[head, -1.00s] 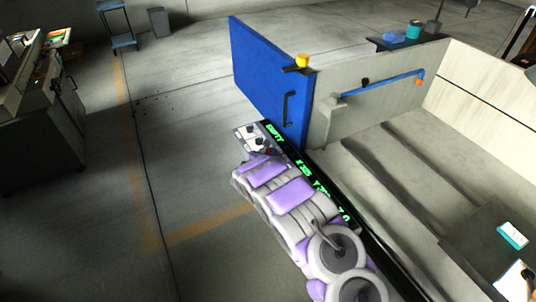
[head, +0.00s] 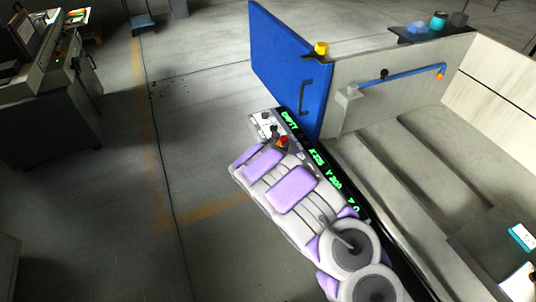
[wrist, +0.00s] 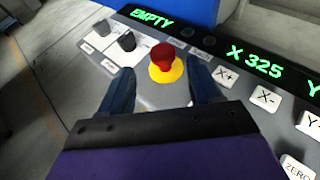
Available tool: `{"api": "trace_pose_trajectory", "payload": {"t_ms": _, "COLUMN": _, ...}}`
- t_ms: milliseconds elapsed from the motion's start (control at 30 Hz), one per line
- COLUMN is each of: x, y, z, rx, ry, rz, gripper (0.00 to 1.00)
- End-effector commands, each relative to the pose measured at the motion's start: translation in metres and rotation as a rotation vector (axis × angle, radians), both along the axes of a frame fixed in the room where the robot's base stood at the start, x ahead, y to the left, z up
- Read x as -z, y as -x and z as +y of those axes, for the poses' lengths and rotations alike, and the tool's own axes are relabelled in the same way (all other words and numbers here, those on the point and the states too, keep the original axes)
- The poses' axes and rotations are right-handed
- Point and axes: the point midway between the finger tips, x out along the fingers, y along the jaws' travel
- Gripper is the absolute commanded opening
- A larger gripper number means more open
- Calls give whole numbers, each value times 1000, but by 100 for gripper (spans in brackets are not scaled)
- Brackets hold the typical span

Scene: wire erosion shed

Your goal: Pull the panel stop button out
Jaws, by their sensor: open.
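The red stop button (wrist: 163,58) sits on a yellow disc on the grey panel (wrist: 150,95) in the wrist view. It also shows small and red in the head view (head: 283,142), just past the end of my arm. My gripper (wrist: 160,88) is open, with one dark finger on each side below the button. The fingertips appear just short of the button and nothing is between them. I cannot tell the height of the fingers above the panel.
Black knobs (wrist: 127,41) stand left of the button. White keys such as X+ (wrist: 224,77) lie to the right. A green-lettered display (wrist: 250,55) runs behind. A blue door (head: 285,70) with a handle rises beyond the panel. Floor to the left is clear.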

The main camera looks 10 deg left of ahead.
Motion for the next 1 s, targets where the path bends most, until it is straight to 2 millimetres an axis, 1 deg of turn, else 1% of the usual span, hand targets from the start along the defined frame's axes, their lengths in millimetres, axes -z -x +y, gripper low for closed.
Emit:
{"api": "trace_pose_trajectory", "payload": {"t_ms": 33, "x": -5, "y": 10, "z": 3, "rx": -3, "ry": 4, "rz": 3, "gripper": 64}}
{"api": "trace_pose_trajectory", "payload": {"t_ms": 300, "x": -26, "y": 61, "z": 14, "rx": -5, "ry": 5, "rz": 2, "gripper": 64}}
{"api": "trace_pose_trajectory", "payload": {"t_ms": 400, "x": -34, "y": 76, "z": 17, "rx": -3, "ry": 3, "rz": -2, "gripper": 64}}
{"api": "trace_pose_trajectory", "payload": {"t_ms": 500, "x": -37, "y": 89, "z": 19, "rx": -3, "ry": 5, "rz": 2, "gripper": 64}}
{"api": "trace_pose_trajectory", "payload": {"t_ms": 600, "x": -39, "y": 97, "z": 20, "rx": -1, "ry": 2, "rz": 4, "gripper": 64}}
{"api": "trace_pose_trajectory", "payload": {"t_ms": 700, "x": -40, "y": 102, "z": 21, "rx": 0, "ry": 0, "rz": 5, "gripper": 64}}
{"api": "trace_pose_trajectory", "payload": {"t_ms": 1000, "x": -41, "y": 103, "z": 21, "rx": 0, "ry": -1, "rz": 5, "gripper": 64}}
